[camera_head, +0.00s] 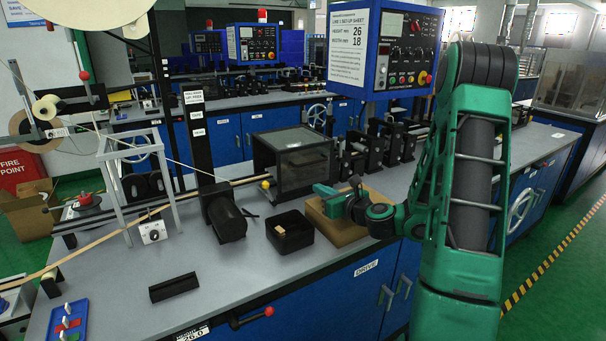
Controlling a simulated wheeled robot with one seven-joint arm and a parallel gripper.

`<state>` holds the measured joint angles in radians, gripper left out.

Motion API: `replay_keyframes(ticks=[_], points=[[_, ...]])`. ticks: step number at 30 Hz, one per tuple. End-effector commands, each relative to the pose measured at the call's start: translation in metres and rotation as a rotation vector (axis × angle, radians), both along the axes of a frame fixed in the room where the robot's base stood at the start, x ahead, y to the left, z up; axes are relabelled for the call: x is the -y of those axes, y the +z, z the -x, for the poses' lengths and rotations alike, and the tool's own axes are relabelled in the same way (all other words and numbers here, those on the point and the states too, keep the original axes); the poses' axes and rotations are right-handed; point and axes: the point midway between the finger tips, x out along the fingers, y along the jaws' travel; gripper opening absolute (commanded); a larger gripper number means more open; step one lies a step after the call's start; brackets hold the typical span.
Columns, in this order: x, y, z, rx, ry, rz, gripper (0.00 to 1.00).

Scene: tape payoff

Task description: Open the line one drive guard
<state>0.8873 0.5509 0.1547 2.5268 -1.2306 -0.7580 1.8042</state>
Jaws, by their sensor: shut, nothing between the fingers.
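A dark, see-through box-shaped guard (290,158) with a light top panel stands on the near grey bench, and it looks closed. A small yellow ball (265,184) shows at its lower left corner. I take this box for the drive guard, as the "DRIVE" label (366,268) is on the bench front nearby. My gripper (319,189) is shut and empty. It points left, in front of the guard's lower right side and over a brown box. I cannot tell whether it touches the guard.
A black open bin (290,232) with a small pale piece inside and the brown box (342,228) stand in front of the guard. A black motor (225,215) stands to the left.

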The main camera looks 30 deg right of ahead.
Motion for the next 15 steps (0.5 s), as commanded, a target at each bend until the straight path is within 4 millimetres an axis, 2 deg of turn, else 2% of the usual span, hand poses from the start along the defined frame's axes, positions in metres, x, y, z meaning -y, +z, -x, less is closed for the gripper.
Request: replay_keyframes(ticks=[12, 15], points=[[-0.009, -0.011, -0.077, 0.003, 0.011, 0.003, 0.0], [-0.009, -0.008, -0.089, 0.004, 0.009, 0.005, 0.0]])
